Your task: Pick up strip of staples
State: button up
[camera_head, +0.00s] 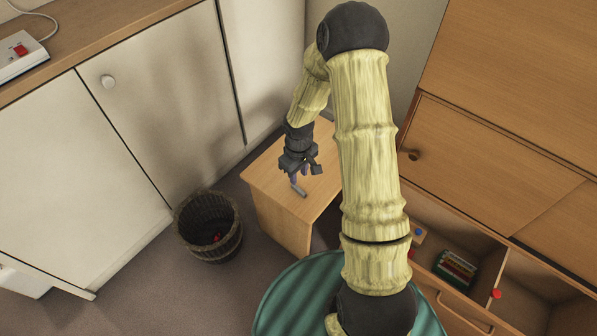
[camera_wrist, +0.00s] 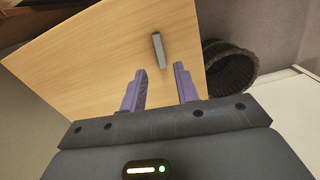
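The strip of staples (camera_head: 298,190) is a small grey bar lying on the light wooden table (camera_head: 262,178). My gripper (camera_head: 300,176) is above the table, close to the strip in the head view. In the wrist view its two purple fingers (camera_wrist: 162,70) are apart with nothing between them. The strip is apart from the fingers in the wrist view.
White cabinets (camera_head: 160,100) stand behind.

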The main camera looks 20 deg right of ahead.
aim_at(299, 189)
notch_tip(299, 189, down, 4)
jog(key=b, duration=0.3)
jog(key=shift+f+b, duration=0.65)
jog(key=shift+f, duration=0.75)
jog(key=shift+c, duration=0.4)
grip_shut()
jog(key=shift+r, duration=0.15)
jog(key=shift+r+p, duration=2.9)
jog(key=shift+p, duration=0.1)
